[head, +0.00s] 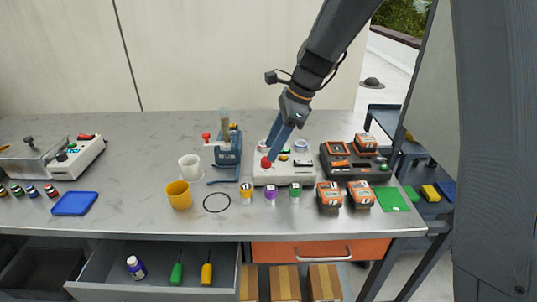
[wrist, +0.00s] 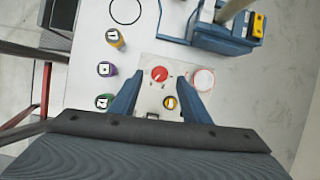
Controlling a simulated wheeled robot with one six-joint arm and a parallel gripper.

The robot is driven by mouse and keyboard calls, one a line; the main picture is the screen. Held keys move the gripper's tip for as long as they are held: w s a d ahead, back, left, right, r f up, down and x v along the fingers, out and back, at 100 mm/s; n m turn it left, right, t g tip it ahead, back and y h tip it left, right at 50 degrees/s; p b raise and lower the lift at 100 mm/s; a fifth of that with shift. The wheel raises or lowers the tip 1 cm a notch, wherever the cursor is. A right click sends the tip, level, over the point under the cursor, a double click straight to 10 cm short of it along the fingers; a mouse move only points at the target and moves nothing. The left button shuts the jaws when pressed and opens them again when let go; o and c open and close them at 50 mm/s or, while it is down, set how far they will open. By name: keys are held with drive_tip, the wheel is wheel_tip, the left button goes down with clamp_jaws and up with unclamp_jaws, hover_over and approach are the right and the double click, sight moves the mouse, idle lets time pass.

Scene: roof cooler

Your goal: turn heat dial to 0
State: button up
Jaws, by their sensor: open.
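A white control box (head: 284,180) stands on the bench, right of centre. It carries a red dial (head: 266,162) with a white mark, which also shows in the wrist view (wrist: 159,74). A smaller orange-yellow dial (wrist: 170,102) sits near it on the same panel. I cannot read any labels or numbers, so which one is the heat dial is unclear. My gripper (head: 272,156) points down over the box's left part. In the wrist view its open blue fingers (wrist: 160,77) appear on either side of the red dial; contact cannot be told.
A blue press-like fixture (head: 228,148) stands left of the box. Small labelled bottles (head: 270,194) line its front. An orange and black charger station (head: 352,160) stands right. A drawer (head: 160,272) is open below.

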sight(266, 162)
drive_tip(key=shift+x, duration=1.95)
drive_tip(key=c, duration=1)
drive_tip(key=shift+c, duration=0.2)
